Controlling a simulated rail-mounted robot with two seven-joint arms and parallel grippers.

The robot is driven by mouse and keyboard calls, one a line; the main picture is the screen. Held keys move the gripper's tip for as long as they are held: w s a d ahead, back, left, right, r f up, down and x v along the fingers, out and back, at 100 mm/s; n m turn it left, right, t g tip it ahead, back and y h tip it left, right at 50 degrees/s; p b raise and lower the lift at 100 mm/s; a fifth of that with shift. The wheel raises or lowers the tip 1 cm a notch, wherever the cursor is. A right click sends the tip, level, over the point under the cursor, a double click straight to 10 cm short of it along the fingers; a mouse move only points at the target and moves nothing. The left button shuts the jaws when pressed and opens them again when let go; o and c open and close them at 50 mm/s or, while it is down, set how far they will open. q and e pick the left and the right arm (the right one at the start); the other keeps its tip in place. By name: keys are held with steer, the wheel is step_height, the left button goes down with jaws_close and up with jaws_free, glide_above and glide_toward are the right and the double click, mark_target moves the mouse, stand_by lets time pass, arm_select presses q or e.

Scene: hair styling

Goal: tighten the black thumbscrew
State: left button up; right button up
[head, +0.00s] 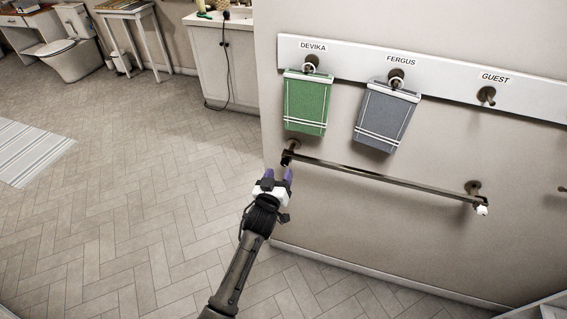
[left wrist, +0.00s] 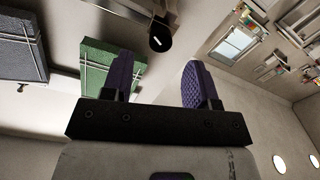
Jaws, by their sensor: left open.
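The black thumbscrew (head: 285,160) sits at the left end of the metal towel bar (head: 385,178), low on the wall. In the left wrist view, the thumbscrew (left wrist: 160,38) is a round black knob with a small white mark on its face. My left gripper (head: 278,175) has purple fingertips pointing up toward the thumbscrew and is just below it. In the left wrist view, my left gripper (left wrist: 160,77) is open and empty, with the knob beyond the gap between the fingers, apart from them. My right gripper is not in view.
A white knob (head: 482,210) is at the bar's right end. A green towel (head: 306,103) and a grey towel (head: 386,117) hang above the bar from a white board (head: 440,80); the GUEST hook (head: 486,95) is empty.

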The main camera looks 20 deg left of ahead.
mark_target(284, 164)
arm_select(q)
steer(key=shift+w+a, duration=0.1)
steer(key=shift+w, duration=2.35)
steer(key=shift+c, duration=0.2)
steer(key=c, duration=0.9)
